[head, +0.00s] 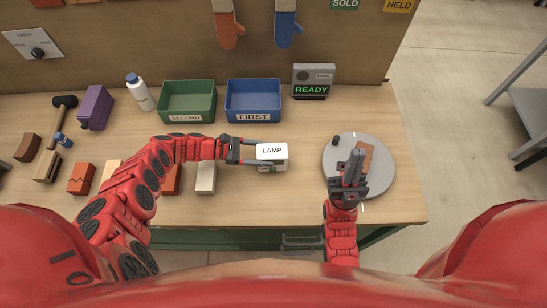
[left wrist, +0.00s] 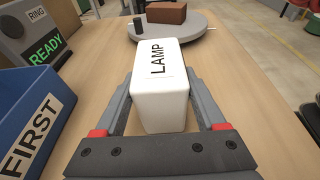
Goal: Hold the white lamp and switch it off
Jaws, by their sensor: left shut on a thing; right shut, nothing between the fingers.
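The white lamp (head: 272,150) is a small box labelled LAMP, on or just above the wooden table. It also shows in the left wrist view (left wrist: 160,95), between the fingers of my left gripper. My left gripper (head: 262,153) reaches in from the left and is shut on the lamp's sides. My right gripper (head: 354,160) is shut and empty, over the round grey turntable (head: 383,181) to the right of the lamp. I cannot make out a switch or whether the lamp is lit.
A brown brick (head: 367,155) and a small black object (head: 336,140) are on the turntable. A green SECOND bin (head: 186,88), a blue FIRST bin (head: 252,88) and a READY display box (head: 313,78) stand behind. Several bricks and a mallet (head: 62,104) lie at the left.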

